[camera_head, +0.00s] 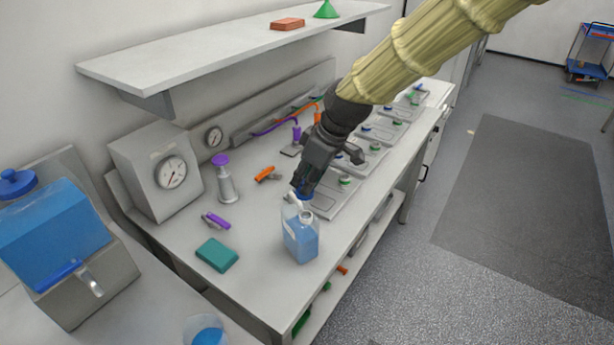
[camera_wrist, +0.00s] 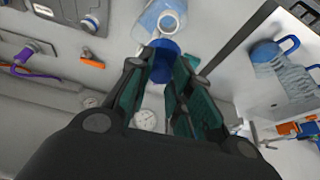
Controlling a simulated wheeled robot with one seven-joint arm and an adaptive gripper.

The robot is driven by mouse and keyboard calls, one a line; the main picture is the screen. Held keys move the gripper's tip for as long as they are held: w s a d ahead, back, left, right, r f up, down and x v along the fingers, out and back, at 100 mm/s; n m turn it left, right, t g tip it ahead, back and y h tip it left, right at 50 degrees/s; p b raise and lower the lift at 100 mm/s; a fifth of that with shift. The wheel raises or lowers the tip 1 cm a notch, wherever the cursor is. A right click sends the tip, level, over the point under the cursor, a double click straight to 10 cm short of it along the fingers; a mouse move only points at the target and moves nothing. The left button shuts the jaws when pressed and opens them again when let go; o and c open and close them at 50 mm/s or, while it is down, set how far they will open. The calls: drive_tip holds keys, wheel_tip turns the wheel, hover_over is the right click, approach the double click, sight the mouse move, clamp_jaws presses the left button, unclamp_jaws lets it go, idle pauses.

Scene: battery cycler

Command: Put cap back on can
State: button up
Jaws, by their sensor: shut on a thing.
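The can (camera_head: 300,240) is a clear container with blue liquid, standing upright near the front edge of the bench. Its open neck (camera_head: 307,215) shows at the top. The can also shows at the top of the wrist view (camera_wrist: 158,18), with its round opening (camera_wrist: 168,22). My gripper (camera_head: 303,190) is just above and behind the can. In the wrist view my gripper (camera_wrist: 164,72) is shut on the blue cap (camera_wrist: 160,52), which sits between the fingertips. The cap appears beside the can's opening, not on it.
A gauge box (camera_head: 155,168) stands behind. A blue tank (camera_head: 52,232) is at far left. A shelf (camera_head: 220,42) hangs above the bench.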

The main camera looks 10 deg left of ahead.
drive_tip(key=shift+f+b, duration=0.95)
drive_tip(key=shift+f, duration=0.5)
drive_tip(key=shift+f+b, duration=0.75)
drive_tip(key=shift+f, duration=1.35)
drive_tip(key=shift+d+f+p, duration=0.1)
drive_tip(key=shift+f+p, duration=0.2)
drive_tip(key=shift+p, duration=0.2)
drive_tip(key=o, duration=1.3)
drive_tip(key=shift+r, duration=0.15)
